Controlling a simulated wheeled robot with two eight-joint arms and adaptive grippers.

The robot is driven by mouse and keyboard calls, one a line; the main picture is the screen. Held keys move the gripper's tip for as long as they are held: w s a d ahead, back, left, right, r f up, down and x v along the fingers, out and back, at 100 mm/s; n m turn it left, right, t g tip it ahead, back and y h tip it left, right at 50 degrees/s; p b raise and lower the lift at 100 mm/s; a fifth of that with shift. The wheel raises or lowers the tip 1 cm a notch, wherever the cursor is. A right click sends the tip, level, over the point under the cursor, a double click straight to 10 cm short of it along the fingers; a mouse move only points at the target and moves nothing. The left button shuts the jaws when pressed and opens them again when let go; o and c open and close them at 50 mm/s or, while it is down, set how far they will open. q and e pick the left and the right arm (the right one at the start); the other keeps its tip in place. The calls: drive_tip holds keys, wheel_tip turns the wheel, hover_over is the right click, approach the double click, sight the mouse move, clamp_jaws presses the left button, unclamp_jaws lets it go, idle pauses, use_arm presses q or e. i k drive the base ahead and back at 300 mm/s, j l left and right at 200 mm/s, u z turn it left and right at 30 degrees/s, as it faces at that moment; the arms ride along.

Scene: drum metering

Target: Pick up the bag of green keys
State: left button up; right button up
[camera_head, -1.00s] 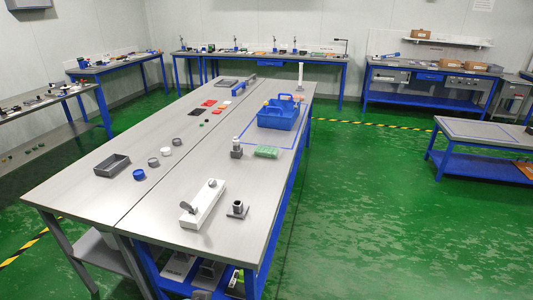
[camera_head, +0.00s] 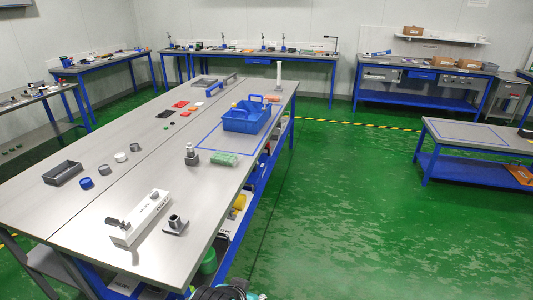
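A green bag (camera_head: 224,158), likely the bag of green keys, lies flat on the long grey table (camera_head: 150,180), near its right edge. It is small and the keys cannot be made out.
A white bar-shaped device (camera_head: 141,219) and a grey socket block (camera_head: 175,225) stand at the table's near end. A dark tray (camera_head: 63,174) and several round caps lie left. Green floor (camera_head: 360,220) is open to the right, before a low blue-framed table (camera_head: 480,150).

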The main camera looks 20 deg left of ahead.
sight(230, 159)
drive_tip(key=i+l+u, duration=0.1)
drive_tip(key=i, duration=0.35)
drive_tip(key=i+l, duration=0.1)
drive_tip(key=i, duration=0.3)
drive_tip(key=i+l+u, duration=0.15)
drive_tip(key=i, duration=0.25)
drive_tip(key=i+l+u, duration=0.1)
drive_tip(key=i, duration=0.35)
drive_tip(key=i+u, duration=0.4)
drive_tip(key=i, duration=0.15)
drive_tip(key=i+l+u, duration=0.25)
drive_tip(key=i+u, duration=0.2)
